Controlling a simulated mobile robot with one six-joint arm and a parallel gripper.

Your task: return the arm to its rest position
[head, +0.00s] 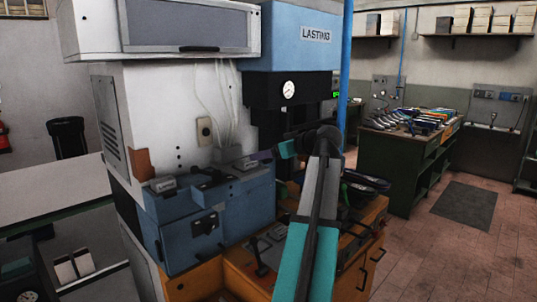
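My arm reaches up from the bottom middle of the head view and bends at a dark joint in front of the blue lasting machine (290,30). A short teal wrist part points left from that joint. The end of my gripper (265,156) seems to lie just past it, small and dark against the machine. I cannot make out its fingers, whether they are open or shut, or whether they hold anything.
A blue control box (195,230) stands left of my arm. An orange-brown cabinet (235,280) with levers and dark shoes (368,182) lies below and right. A green workbench (385,165) with several shoe lasts stands behind. The tiled floor at right has free room around a dark mat (467,205).

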